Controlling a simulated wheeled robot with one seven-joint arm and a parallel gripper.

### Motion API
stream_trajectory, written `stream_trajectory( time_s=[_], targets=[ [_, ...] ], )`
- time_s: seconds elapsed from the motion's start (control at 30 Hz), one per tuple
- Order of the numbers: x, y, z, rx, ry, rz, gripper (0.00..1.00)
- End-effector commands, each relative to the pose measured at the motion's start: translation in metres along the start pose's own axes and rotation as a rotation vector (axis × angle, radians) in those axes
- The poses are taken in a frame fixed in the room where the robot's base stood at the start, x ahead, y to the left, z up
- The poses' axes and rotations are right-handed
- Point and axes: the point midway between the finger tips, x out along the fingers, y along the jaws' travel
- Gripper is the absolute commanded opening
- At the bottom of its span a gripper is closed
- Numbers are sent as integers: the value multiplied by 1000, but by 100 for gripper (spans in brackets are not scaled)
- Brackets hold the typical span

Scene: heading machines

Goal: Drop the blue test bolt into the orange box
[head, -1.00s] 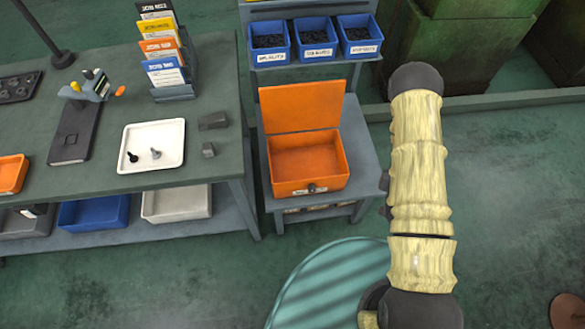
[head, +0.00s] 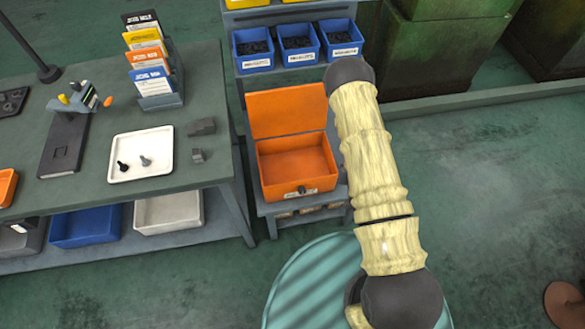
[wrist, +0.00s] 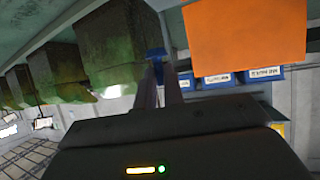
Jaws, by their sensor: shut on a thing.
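The orange box (head: 298,193) stands on a small grey stand right of the workbench in the head view, with its lid (head: 288,108) raised and its inside empty as far as I can see. In the wrist view the box's orange lid (wrist: 245,35) fills the upper right. My gripper (wrist: 158,72) is shut on the blue test bolt (wrist: 156,54), whose blue head shows at the fingertips, left of the orange panel and apart from it in the picture. In the head view my arm hides the gripper and bolt.
Blue bins (head: 298,48) of dark parts sit on a rack behind the box. The workbench (head: 95,190) at left holds a white tray (head: 140,155) with two bolts, and a card rack (head: 160,85). Large green containers (head: 450,50) stand at the back right.

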Motion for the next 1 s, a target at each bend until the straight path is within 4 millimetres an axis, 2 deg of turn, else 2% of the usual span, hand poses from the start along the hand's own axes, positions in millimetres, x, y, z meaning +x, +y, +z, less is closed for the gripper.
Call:
stream_trajectory(
  time_s=[0.13, 0.27, 0.6, 1.0],
  targets=[
    [4, -2, 2, -2, 2, -5, 0],
    [17, -11, 10, -11, 4, -23, 0],
    [74, -60, 33, -72, 7, -138, 0],
    [126, -120, 46, -165, 6, -305, 0]
  ],
)
